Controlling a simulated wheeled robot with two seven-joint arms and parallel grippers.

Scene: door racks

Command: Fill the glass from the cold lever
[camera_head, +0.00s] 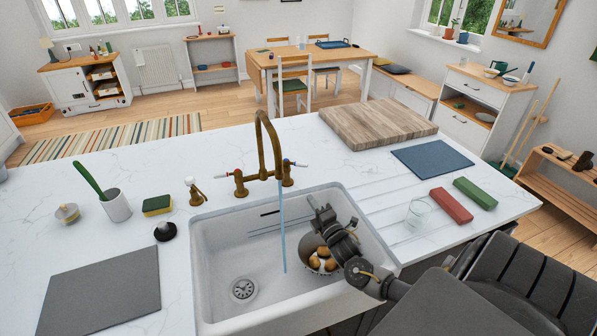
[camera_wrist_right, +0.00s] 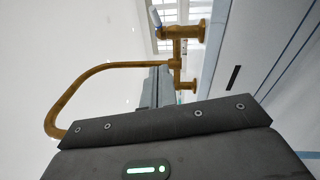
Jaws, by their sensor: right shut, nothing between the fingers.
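The brass tap (camera_head: 262,150) stands behind the white sink, and a thin blue stream of water (camera_head: 282,235) falls from its spout into the sink. Its right lever (camera_head: 297,163) points out to the right; in the right wrist view a pale lever (camera_wrist_right: 155,17) shows beyond my fingers. The left lever (camera_head: 222,175) has a reddish mark. The clear glass (camera_head: 418,213) stands on the counter right of the sink, away from the stream. My right gripper (camera_head: 314,204) is shut and empty over the sink, right of the stream. My left gripper is out of view.
A bowl of potatoes (camera_head: 322,263) sits in the sink (camera_head: 225,262), partly behind my right arm. A red block (camera_head: 451,206) and a green block (camera_head: 475,193) lie right of the glass. A sponge (camera_head: 157,205) and a utensil pot (camera_head: 117,205) stand left.

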